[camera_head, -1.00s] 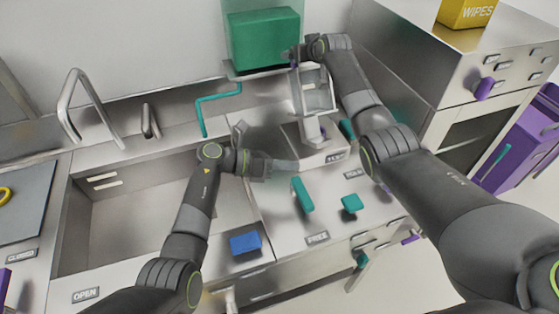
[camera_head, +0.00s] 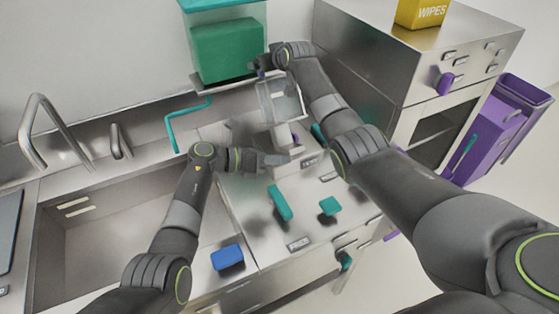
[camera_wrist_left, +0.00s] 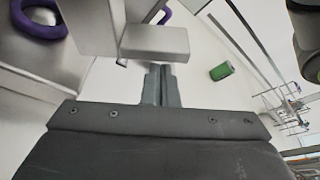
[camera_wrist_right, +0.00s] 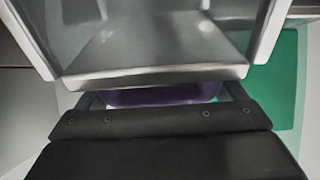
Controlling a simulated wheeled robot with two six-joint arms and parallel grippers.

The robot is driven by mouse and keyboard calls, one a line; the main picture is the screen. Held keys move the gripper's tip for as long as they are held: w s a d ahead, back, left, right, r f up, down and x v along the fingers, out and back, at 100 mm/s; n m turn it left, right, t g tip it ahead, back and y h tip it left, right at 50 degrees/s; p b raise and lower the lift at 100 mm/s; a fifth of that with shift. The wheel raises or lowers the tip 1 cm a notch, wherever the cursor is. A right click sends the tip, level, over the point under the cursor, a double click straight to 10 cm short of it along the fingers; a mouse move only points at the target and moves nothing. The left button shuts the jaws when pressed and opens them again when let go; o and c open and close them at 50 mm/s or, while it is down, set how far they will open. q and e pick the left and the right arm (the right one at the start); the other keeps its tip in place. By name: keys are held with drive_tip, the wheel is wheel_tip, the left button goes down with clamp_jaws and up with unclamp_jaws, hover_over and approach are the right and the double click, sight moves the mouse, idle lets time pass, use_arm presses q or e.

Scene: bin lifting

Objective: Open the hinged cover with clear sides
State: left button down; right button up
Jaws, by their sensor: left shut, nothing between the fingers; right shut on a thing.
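The hinged cover with clear sides (camera_head: 282,99) stands raised above its pale box-like base (camera_head: 291,147), left of the steel oven. My right gripper (camera_head: 262,66) is at the cover's upper edge. In the right wrist view, the cover's pale frame and clear panel (camera_wrist_right: 160,45) fill the top. A purple handle (camera_wrist_right: 160,94) lies between the right fingers, which are shut on it. My left gripper (camera_head: 280,160) is shut and empty beside the front left of the base. In the left wrist view, its closed fingers (camera_wrist_left: 161,82) point at a grey block (camera_wrist_left: 155,42).
A sink (camera_head: 110,230) is at left. A green container (camera_head: 228,48) stands behind the cover. The steel oven (camera_head: 405,60) bounds the right side.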

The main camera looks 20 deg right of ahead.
drive_tip(key=shift+f, duration=0.2)
use_arm(q)
drive_tip(key=shift+w+a+r+n, duration=0.15)
drive_tip(key=shift+w+r, duration=0.1)
drive_tip(key=shift+r, duration=0.15)
drive_tip(key=shift+w+d+r+n, duration=0.15)
drive_tip(key=shift+w+r, duration=0.1)
drive_tip(key=shift+r, duration=0.15)
use_arm(e)
drive_tip(key=shift+w+f, duration=0.15)
drive_tip(key=shift+f, duration=0.05)
use_arm(q)
drive_tip(key=shift+a, duration=0.1)
use_arm(e)
drive_tip(key=o, duration=1.1)
use_arm(q)
drive_tip(key=shift+s, duration=0.15)
use_arm(e)
drive_tip(key=shift+r, duration=0.25)
